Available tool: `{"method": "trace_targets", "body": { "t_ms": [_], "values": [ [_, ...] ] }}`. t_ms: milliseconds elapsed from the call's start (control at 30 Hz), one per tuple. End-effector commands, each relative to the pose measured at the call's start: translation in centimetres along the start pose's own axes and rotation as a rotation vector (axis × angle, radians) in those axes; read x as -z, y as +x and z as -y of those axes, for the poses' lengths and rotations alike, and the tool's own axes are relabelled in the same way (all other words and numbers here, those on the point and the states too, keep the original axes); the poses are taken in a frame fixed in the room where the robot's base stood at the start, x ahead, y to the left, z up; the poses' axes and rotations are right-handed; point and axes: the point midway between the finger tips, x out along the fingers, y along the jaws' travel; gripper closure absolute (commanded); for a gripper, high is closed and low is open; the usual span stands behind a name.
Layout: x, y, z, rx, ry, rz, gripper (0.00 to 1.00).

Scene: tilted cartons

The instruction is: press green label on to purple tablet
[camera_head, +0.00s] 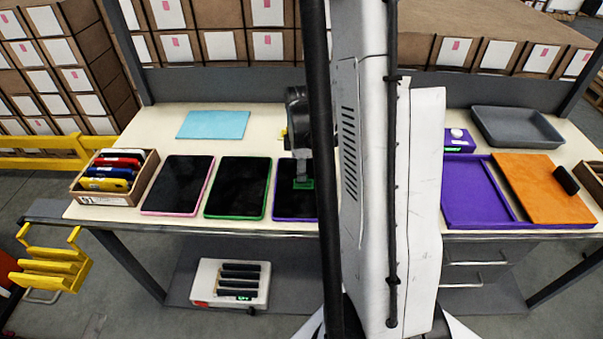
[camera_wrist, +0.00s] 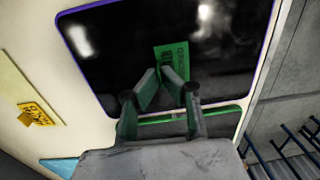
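The purple-edged tablet (camera_head: 290,205) lies on the table with its dark screen up, partly hidden by my arm. It fills much of the wrist view (camera_wrist: 105,65). A green label (camera_head: 303,184) with dark print is over the screen; in the wrist view the label (camera_wrist: 172,54) appears flat against it or very close to it. My gripper (camera_wrist: 159,70) is over the screen with its fingertips close together at the label's lower left edge. Whether the tips touch the label or pinch it is unclear.
A green-edged tablet (camera_head: 238,187) and a pink-edged one (camera_head: 178,186) lie to the left, beside a carton (camera_head: 108,198) of coloured items. A blue sheet (camera_head: 213,124) is behind. Right of my arm are a purple tray (camera_head: 480,222), an orange board (camera_head: 535,190) and a grey tray (camera_head: 517,128).

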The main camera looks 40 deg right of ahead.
Motion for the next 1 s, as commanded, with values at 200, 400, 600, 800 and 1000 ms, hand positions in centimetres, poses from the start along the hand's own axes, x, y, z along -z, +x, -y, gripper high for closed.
{"method": "trace_targets", "body": {
  "t_ms": [200, 400, 600, 800, 1000],
  "values": [
    [0.0, 0.15, 0.0, 0.0, 0.0, 0.0, 1.0],
    [0.0, 0.34, -0.02, 0.0, 0.0, 0.0, 1.0],
    [0.0, 0.45, -0.03, 0.0, 0.0, 0.0, 1.0],
    [0.0, 0.43, -0.02, 0.0, 0.0, 0.0, 1.0],
    [0.0, 0.44, -0.02, 0.0, 0.0, 0.0, 0.87]
  ]
}}
